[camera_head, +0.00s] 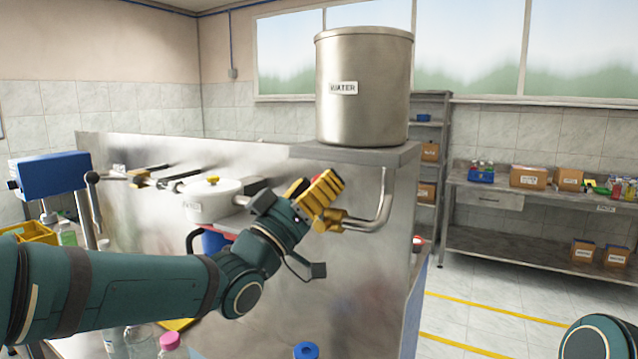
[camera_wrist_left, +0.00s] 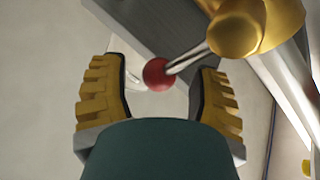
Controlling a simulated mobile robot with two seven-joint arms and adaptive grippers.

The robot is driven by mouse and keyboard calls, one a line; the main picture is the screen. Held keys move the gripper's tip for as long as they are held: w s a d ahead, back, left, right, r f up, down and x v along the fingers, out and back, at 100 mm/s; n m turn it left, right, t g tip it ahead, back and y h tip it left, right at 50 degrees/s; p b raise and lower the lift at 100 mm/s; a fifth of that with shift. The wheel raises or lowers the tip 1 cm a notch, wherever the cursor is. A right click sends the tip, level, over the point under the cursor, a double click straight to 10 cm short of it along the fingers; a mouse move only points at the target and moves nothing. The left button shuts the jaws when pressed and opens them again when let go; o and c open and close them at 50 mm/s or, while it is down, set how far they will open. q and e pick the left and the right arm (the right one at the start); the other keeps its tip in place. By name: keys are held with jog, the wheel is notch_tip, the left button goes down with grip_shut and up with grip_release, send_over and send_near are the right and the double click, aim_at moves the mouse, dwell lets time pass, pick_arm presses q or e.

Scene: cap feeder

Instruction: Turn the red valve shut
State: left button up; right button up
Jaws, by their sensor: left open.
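The valve has a brass body (camera_head: 340,222) on the bent metal pipe (camera_head: 386,205) under the steel water tank (camera_head: 366,88). In the left wrist view its brass body (camera_wrist_left: 243,27) is at the upper right, with a thin metal lever ending in a red ball knob (camera_wrist_left: 158,74). My left gripper (camera_head: 320,193) is at the valve, its yellow fingers hiding most of the handle in the head view. It is open, and the knob shows between its two fingers in the wrist view (camera_wrist_left: 160,97), touching neither visibly. My right gripper is out of view.
A steel panel (camera_head: 300,262) stands behind my left arm. A white lidded pot (camera_head: 212,200) is left of the gripper. Bottles, one with a pink cap (camera_head: 170,342), stand below the arm. Shelves with boxes (camera_head: 528,177) are far right, beyond open floor.

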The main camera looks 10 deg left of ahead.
pick_arm(q)
jog(key=v, duration=1.1)
jog(key=shift+s+a, duration=0.15)
jog(key=shift+f, duration=0.1)
